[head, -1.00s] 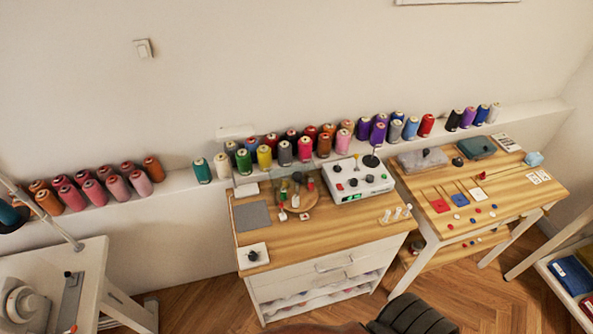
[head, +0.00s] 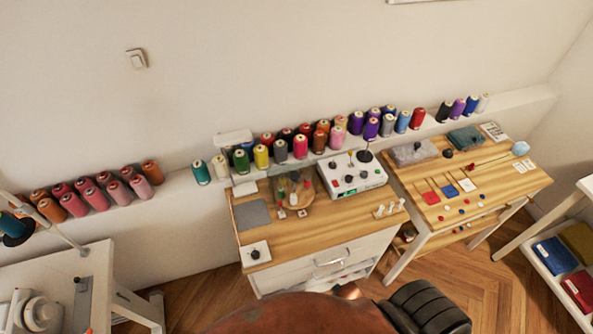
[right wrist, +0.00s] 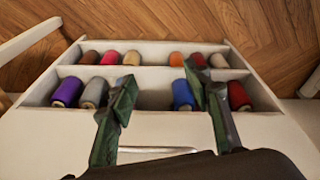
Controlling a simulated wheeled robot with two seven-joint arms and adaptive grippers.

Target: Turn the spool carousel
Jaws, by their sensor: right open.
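The spool carousel (head: 307,205) is a small round wooden stand on the left cabinet's wooden top. It carries several small spools, some white and red in front and darker ones behind. A clear panel seems to stand by it, and its details are too small to tell. My right gripper (right wrist: 160,84) is open and empty in the right wrist view. Its two dark green fingers are spread in front of a white shelf of thread spools, away from the carousel. My left gripper is not in view.
A white control box (head: 352,178) with knobs stands right of the carousel. A grey mat (head: 252,215) and a white knob plate (head: 255,253) lie to its left. Large thread cones line the wall ledge behind. The cabinet top's front middle is clear. The white shelf (right wrist: 150,118) holds several spools.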

